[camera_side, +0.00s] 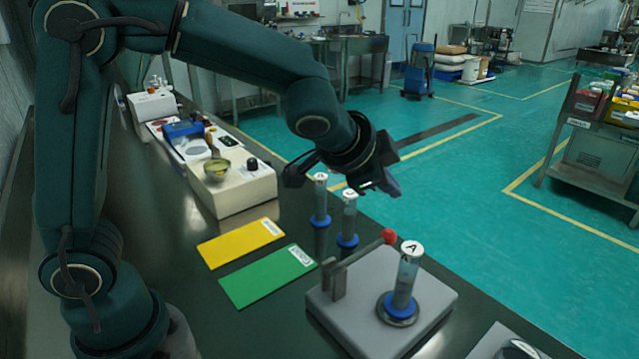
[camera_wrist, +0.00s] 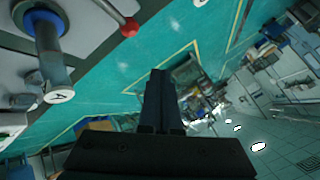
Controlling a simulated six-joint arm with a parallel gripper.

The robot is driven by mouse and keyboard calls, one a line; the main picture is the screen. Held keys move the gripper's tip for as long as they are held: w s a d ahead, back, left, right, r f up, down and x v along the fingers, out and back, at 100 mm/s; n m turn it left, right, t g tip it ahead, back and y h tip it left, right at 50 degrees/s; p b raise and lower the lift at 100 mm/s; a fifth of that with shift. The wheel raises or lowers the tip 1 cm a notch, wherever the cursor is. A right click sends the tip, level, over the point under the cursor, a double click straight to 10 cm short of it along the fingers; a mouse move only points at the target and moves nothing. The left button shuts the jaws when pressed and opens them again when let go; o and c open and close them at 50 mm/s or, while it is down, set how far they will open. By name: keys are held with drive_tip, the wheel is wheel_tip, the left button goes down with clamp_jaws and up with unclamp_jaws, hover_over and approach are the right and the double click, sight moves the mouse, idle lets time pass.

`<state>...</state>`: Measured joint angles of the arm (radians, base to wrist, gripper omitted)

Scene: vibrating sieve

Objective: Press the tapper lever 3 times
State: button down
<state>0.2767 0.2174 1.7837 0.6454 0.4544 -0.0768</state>
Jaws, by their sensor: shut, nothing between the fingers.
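The tapper is a grey block (camera_side: 345,325) at the front of the bench. Its lever (camera_side: 360,256) is a thin rod ending in a red knob (camera_side: 388,236), raised above the block. The knob also shows at the top of the wrist view (camera_wrist: 130,27). A clear tube with a white cap marked A (camera_side: 406,278) stands upright in a round holder on the block; it shows at the wrist view's upper left (camera_wrist: 48,40). My gripper (camera_side: 380,184) is above and behind the knob, apart from it. Its fingers (camera_wrist: 160,90) are together and empty.
Two capped tubes with blue bases (camera_side: 321,203) (camera_side: 347,226) stand behind the tapper, below my gripper. A yellow mat (camera_side: 240,243) and a green mat (camera_side: 267,276) lie to the left. A beige machine with a bowl (camera_side: 245,190) stands farther back. The air around the knob looks clear.

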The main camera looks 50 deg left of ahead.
wheel_tip(320, 180, up, 4)
drive_tip(key=shift+f, duration=0.1)
drive_tip(key=shift+f, duration=0.1)
idle(0.3)
hover_over(382, 237)
drive_tip(key=shift+d+f, duration=0.1)
drive_tip(key=shift+f, duration=4.25)
drive_tip(key=shift+f, duration=0.4)
